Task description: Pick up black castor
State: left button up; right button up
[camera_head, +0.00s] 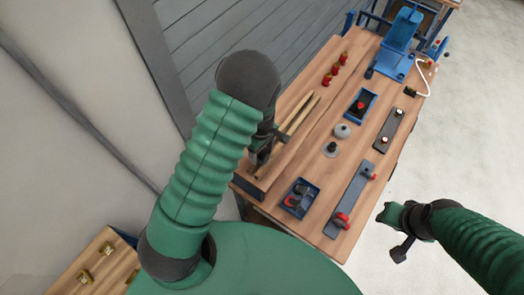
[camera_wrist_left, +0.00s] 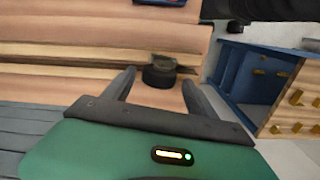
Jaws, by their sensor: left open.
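A round black castor (camera_wrist_left: 159,77) with a greyish-brown top part stands on the wooden bench in the left wrist view. It is ahead of my left gripper (camera_wrist_left: 158,80), framed between its two open fingers; I see no grip on it. In the head view my left gripper (camera_head: 268,146) is over the near-left edge of the bench, and the arm hides much of that spot. The castor cannot be made out clearly there. My right gripper (camera_head: 393,230) is off the bench's right side, over the floor; its jaw state is unclear.
The wooden bench (camera_head: 307,148) carries wooden strips (camera_head: 300,113), red-topped pieces (camera_head: 336,69), a blue tray with dark parts (camera_head: 300,198), a grey plate with red clamps (camera_head: 348,200), a grey knob (camera_head: 342,131) and a blue machine (camera_head: 399,45). Another wooden-topped unit (camera_wrist_left: 300,118) stands at right in the wrist view.

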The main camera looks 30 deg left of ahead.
pick_arm(q)
jog(key=shift+f, duration=0.55)
jog(key=shift+d+f, duration=0.15)
jog(key=shift+w+d, duration=0.1)
jog(key=shift+d, duration=0.3)
jog(key=shift+c, duration=0.5)
jog(key=shift+d, duration=0.15)
jog(key=shift+c, duration=1.1)
jog(key=c, duration=0.5)
jog(key=shift+a, duration=0.3)
grip_shut()
pick_arm(e)
jog(key=shift+d, duration=0.65)
pick_arm(q)
jog(key=shift+d, duration=0.1)
pick_arm(e)
jog(key=shift+d, duration=0.1)
pick_arm(q)
jog(key=shift+r, duration=0.2)
pick_arm(e)
jog(key=shift+f, duration=0.1)
